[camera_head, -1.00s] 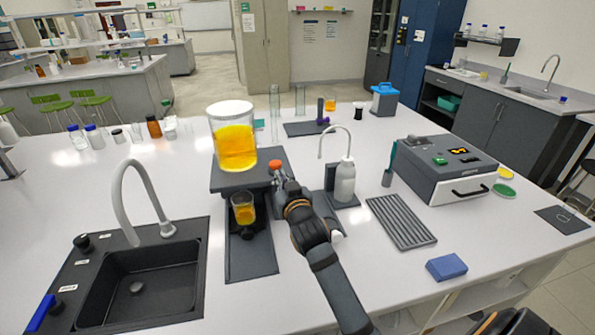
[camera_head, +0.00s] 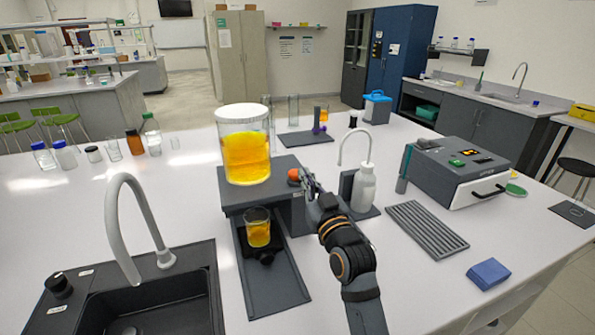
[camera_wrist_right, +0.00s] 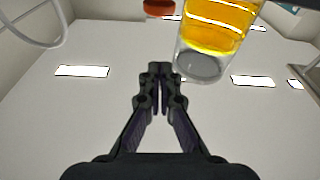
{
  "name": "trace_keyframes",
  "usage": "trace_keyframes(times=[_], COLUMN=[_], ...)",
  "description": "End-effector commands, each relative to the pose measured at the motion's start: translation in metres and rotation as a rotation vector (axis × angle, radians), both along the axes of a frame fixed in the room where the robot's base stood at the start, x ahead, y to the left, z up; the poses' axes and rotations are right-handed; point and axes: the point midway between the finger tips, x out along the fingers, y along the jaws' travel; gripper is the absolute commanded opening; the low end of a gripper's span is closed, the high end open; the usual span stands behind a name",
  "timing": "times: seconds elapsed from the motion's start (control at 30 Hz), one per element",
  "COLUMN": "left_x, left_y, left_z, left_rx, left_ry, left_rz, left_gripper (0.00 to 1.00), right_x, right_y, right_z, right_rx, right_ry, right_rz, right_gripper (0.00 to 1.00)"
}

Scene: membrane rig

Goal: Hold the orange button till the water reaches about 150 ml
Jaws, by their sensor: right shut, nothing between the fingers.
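The orange button (camera_head: 294,175) is a small round knob at the right edge of the dark stand (camera_head: 232,201). It also shows at the top of the right wrist view (camera_wrist_right: 160,8). My right gripper (camera_head: 309,181) is shut and empty, its tips just right of the button; I cannot tell whether they touch it. In the right wrist view its fingertips (camera_wrist_right: 160,68) are together. A large white-lidded tank (camera_head: 244,145) of yellow liquid stands on the stand. Below is a small beaker (camera_head: 258,228) partly filled with yellow liquid; its graduations are unreadable. My left gripper is out of view.
A white wash bottle (camera_head: 365,188) stands right of my right gripper. A sink (camera_head: 190,290) with a tall grey tap (camera_head: 118,225) is at the left. A ribbed grey rack (camera_head: 427,230), a boxy instrument (camera_head: 462,170) and a blue block (camera_head: 488,273) are at the right.

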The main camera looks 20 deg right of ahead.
Motion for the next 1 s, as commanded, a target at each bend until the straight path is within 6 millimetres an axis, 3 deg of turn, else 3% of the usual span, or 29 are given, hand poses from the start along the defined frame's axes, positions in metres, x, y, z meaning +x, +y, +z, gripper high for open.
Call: trace_keyframes(times=[0.13, 0.37, 0.43, 0.6, 1.0], left_x=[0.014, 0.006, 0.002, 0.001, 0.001], left_y=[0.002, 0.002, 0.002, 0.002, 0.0], left_z=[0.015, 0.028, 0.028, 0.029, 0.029], left_rx=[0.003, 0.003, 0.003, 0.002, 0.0], left_ry=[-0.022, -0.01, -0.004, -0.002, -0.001], left_rz=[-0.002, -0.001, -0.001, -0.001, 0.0], left_gripper=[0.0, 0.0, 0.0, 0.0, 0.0], right_x=[0.032, 0.08, 0.075, 0.072, 0.071], right_y=[0.002, 0.004, 0.003, 0.002, 0.001], right_z=[0.012, 0.022, 0.002, -0.017, -0.023], right_rx=[-0.001, -0.001, -0.002, -0.002, 0.0], right_ry=[-0.002, -0.001, 0.006, 0.002, 0.0], right_rz=[0.0, 0.0, -0.001, -0.002, -0.002], right_gripper=[0.0, 0.0, 0.0, 0.0, 0.0])
